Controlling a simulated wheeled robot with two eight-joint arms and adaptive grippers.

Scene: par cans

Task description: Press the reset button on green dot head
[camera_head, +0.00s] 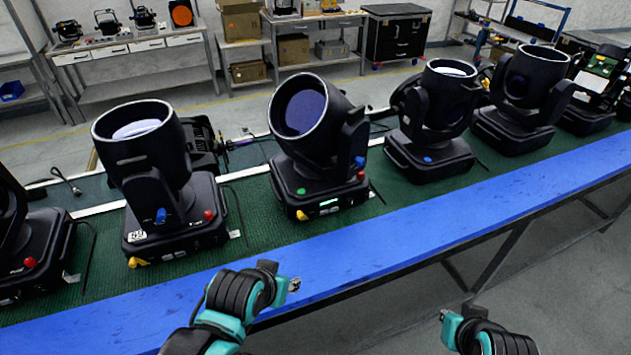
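The head with a green dot (301,191) on its base is a black moving-head light (314,150) in the middle of the row. Its lens tilts up and to the left. Its base front also carries a red button (361,175), a blue knob (360,161), a yellow piece (301,215) and a small lit display (329,201). My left gripper (282,276) is in front of and below this head, over the blue table edge, touching nothing visible. My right gripper (447,318) is low at the right, clear of the table. Neither gripper's opening is clear.
Similar heads flank it: one at left with a white label (138,236), one at right with a blue dot (428,159), and others at both ends. They stand on a green mat (262,225) behind the blue table edge (420,222). Cables lie between them. Shelves and benches stand behind.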

